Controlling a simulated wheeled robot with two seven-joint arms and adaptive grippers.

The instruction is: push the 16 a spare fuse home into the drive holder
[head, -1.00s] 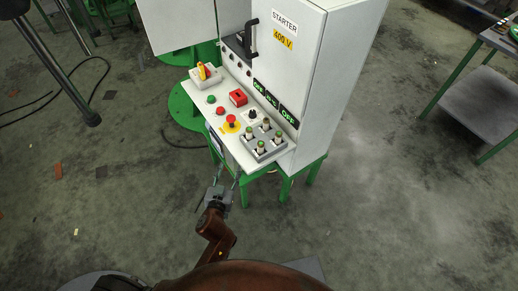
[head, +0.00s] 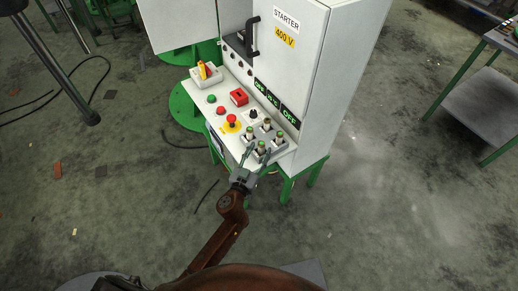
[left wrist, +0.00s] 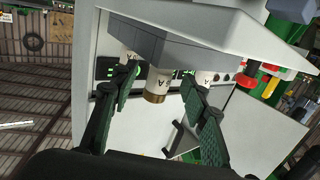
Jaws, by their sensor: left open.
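Several pale, green-topped fuses stand in the grey holder block (head: 275,147) at the right end of the starter's sloping panel. The nearest fuse (head: 261,147) is just beyond my left gripper (head: 255,158). In the left wrist view, which looks upside down, a white fuse (left wrist: 158,80) with a brass-coloured end shows between the spread fingers of my left gripper (left wrist: 163,95). The fingers look apart from it, and the gripper is open and empty. The fuses carry an "A" mark, but the rating is unreadable. How deep each fuse sits is unclear. My right gripper is out of view.
The white starter cabinet (head: 310,75) rises behind.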

